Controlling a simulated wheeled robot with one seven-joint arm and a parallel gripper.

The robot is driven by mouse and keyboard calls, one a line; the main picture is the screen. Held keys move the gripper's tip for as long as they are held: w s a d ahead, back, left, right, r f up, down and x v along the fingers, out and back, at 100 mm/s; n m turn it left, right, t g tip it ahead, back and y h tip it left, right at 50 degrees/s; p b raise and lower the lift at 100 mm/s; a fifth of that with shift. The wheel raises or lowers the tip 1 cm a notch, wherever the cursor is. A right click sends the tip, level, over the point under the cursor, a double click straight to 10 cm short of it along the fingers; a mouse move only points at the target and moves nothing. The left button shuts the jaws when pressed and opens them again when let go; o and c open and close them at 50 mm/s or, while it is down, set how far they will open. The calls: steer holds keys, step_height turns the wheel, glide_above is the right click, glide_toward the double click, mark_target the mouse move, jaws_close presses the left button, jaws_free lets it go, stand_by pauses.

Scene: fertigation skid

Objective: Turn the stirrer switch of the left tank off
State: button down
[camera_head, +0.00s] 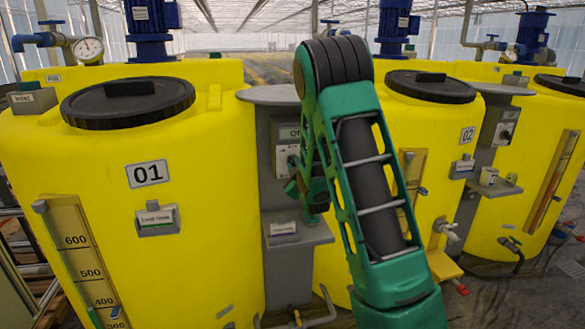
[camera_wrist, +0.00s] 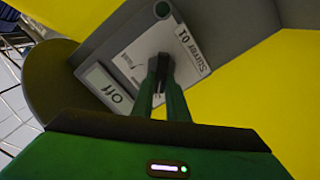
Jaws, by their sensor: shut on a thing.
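The stirrer switch box (camera_wrist: 118,72) is grey with a white face plate labelled "Stirrer 01". Its small display (camera_wrist: 109,90) reads "Off". My gripper (camera_wrist: 160,84) is shut on the dark switch knob (camera_wrist: 158,64) in the middle of the plate; the fingers cover much of it. In the head view the switch box (camera_head: 287,134) stands on a grey post between the yellow tank 01 (camera_head: 215,180) and tank 02 (camera_head: 450,175). My arm hides its right side there, and the knob cannot be made out.
A grey shelf (camera_head: 300,236) with a small labelled holder sits below the switch box. Another switch box (camera_head: 505,133) stands right of tank 02. Dark lids, blue motors and a pressure gauge (camera_head: 88,48) top the tanks. Pipes run near the floor.

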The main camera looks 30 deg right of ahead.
steer(key=shift+w+a+f, duration=0.1)
steer(key=shift+a+f, duration=0.05)
steer(key=shift+a, duration=0.15)
steer(key=c, duration=1.8)
jaws_free()
steer(key=shift+o, duration=0.3)
steer(key=shift+d, duration=0.1)
steer(key=v, duration=1)
steer(key=shift+s+a+f, duration=0.15)
steer(key=shift+s+a, duration=0.1)
